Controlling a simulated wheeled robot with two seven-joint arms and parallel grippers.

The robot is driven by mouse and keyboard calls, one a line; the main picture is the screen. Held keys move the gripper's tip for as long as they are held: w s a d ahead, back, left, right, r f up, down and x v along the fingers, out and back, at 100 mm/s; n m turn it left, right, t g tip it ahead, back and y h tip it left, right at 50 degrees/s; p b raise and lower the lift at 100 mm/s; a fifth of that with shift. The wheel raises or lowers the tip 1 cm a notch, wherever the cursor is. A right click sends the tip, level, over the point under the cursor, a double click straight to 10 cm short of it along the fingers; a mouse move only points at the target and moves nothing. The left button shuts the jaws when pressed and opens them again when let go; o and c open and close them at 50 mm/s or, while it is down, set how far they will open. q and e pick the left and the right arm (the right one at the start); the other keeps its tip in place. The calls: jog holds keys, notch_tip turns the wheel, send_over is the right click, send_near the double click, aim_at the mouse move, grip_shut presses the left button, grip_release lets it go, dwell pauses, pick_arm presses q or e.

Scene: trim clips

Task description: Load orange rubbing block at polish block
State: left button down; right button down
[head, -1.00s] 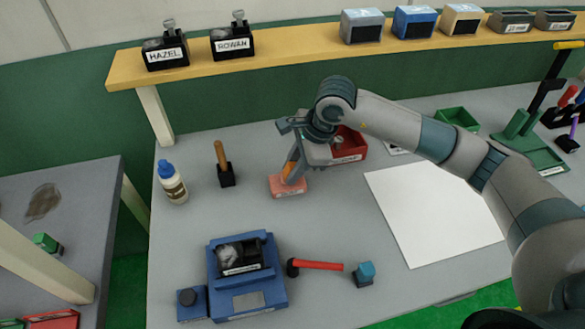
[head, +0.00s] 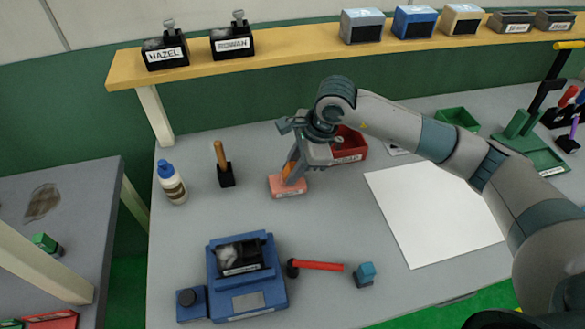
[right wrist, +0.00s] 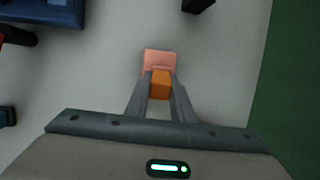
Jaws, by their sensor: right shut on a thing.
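My right gripper (head: 290,173) points down at the middle of the bench and is shut on the small orange rubbing block. In the right wrist view the orange rubbing block (right wrist: 160,85) sits between the two fingers (right wrist: 160,92). A salmon-pink block (head: 290,187) with a small label on its front, perhaps the polish block, lies on the bench under the fingertips. It also shows just beyond the orange block in the right wrist view (right wrist: 159,57). I cannot tell whether the two blocks touch. My left gripper is not in view.
A blue fixture (head: 262,300) stands in front, with a red-handled hammer (head: 320,266) and a blue block (head: 365,272) beside it. A red bin (head: 352,144) is close behind the gripper. A bottle (head: 172,184) and a wooden-handled tool (head: 224,168) stand left.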

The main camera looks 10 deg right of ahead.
aim_at(293, 165)
jog(key=shift+s, duration=0.1)
dwell(0.4)
jog(key=shift+r+p, duration=0.3)
jog(key=shift+r, duration=0.4)
jog(key=shift+r+p, duration=0.65)
jog(key=shift+r, duration=2.1)
jog(key=shift+d, duration=0.1)
jog(key=s+d+n+g+b, duration=0.1)
jog(key=s+d+n+g, duration=0.1)
jog(key=s+n, duration=0.3)
jog(key=s+d+n+g+h+b, duration=0.1)
jog(key=s+d+n+g, duration=0.2)
jog(key=n, duration=0.9)
jog(key=shift+s+d+f+n, duration=0.35)
jog(key=shift+s+d, duration=0.8)
jog(key=shift+s, duration=0.45)
